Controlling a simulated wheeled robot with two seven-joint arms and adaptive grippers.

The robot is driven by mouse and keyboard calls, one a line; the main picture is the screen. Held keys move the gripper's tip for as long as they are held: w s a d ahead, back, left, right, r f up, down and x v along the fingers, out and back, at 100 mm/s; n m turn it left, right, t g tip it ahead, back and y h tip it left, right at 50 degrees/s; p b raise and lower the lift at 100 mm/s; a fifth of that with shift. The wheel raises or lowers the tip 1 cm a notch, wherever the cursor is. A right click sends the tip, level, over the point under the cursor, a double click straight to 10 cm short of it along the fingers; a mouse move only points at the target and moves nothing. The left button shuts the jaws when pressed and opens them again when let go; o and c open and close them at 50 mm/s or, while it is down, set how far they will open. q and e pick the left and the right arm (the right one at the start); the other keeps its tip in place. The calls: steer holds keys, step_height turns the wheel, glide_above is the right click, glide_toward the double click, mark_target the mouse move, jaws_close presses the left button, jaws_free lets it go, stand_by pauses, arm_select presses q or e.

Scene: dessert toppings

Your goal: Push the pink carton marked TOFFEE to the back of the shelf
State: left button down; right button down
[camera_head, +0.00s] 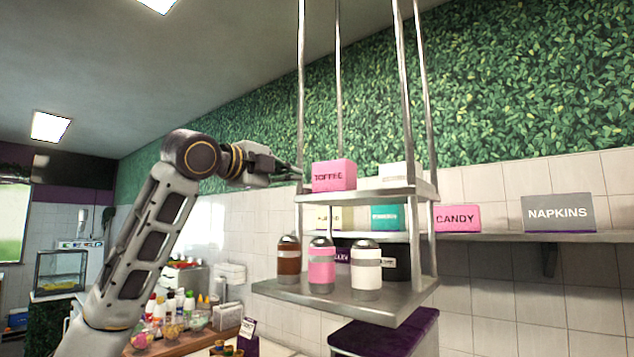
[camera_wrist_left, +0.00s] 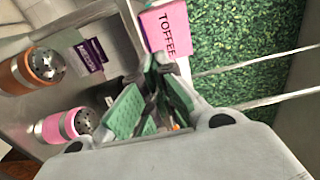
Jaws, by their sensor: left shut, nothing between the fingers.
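The pink carton marked TOFFEE (camera_head: 334,176) stands upright on the top tier of the hanging metal shelf (camera_head: 400,195), near its left end. My left gripper (camera_head: 297,171) is at the left of the carton, close to the shelf's left post. It is shut and empty. In the left wrist view the carton (camera_wrist_left: 168,30) shows just beyond the fingers (camera_wrist_left: 158,65); I cannot tell whether they touch it. My right gripper is not in view.
A white carton (camera_head: 393,175) stands right of the pink one. Metal posts (camera_head: 301,90) rise at the shelf's corners. Brown, pink (camera_head: 321,262) and white shakers stand on the lower tier. A wall shelf holds CANDY (camera_head: 457,217) and NAPKINS (camera_head: 558,213) boxes.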

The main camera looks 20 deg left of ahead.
arm_select(q)
steer(key=shift+w, duration=1.05)
steer(key=p, duration=0.4)
glide_toward(331, 183)
steer(key=x, duration=0.4)
steer(key=shift+w, duration=0.1)
steer(key=shift+p+x, duration=0.45)
steer(key=shift+x, duration=0.75)
steer(key=shift+w, duration=0.15)
steer(key=shift+f, duration=0.1)
steer(key=shift+w+d, duration=0.1)
steer(key=shift+w, duration=0.05)
